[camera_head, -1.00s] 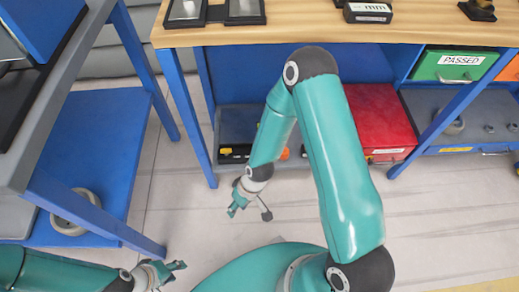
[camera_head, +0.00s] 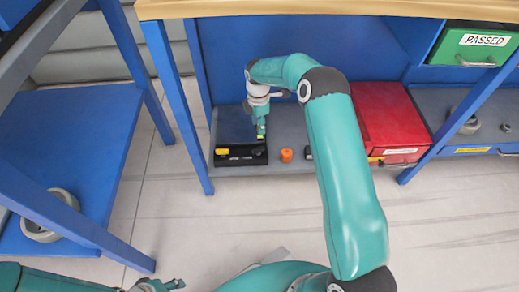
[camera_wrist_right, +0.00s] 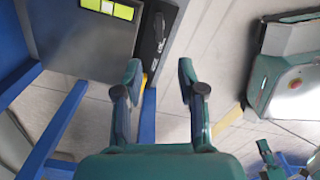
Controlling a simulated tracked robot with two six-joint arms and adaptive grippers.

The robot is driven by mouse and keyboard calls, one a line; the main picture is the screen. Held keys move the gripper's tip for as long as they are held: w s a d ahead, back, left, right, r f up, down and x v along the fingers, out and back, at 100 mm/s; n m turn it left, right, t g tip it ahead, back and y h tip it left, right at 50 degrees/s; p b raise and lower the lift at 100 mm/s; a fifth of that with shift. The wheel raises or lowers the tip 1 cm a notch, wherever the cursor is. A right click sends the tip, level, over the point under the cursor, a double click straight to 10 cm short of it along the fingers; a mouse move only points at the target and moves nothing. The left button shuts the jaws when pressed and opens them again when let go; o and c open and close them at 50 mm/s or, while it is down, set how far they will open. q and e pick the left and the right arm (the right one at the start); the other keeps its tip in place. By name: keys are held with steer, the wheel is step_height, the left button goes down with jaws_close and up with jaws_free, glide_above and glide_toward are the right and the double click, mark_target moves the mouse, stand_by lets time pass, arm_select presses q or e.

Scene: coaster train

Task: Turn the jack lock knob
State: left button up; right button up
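No part can be made out for certain as the jack lock knob. A small orange knob-like piece (camera_head: 286,155) stands on the lower shelf, right of a black case (camera_head: 240,160) with yellow bits. My right gripper (camera_head: 262,131) points down just above the back right of that case, left of the orange piece. In the right wrist view my right gripper (camera_wrist_right: 160,95) has its fingers spread, with nothing between them. A black part with a dark round feature (camera_wrist_right: 157,28) lies beyond the fingers there. My left gripper (camera_head: 160,286) is small and cut off at the bottom edge.
The wooden bench top (camera_head: 320,8) overhangs the shelf. A blue table leg (camera_head: 178,105) stands left. The floor in front is clear.

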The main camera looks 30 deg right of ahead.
mark_target(258, 149)
step_height(258, 149, down, 14)
steer(key=b, duration=0.4)
steer(key=shift+f, duration=0.2)
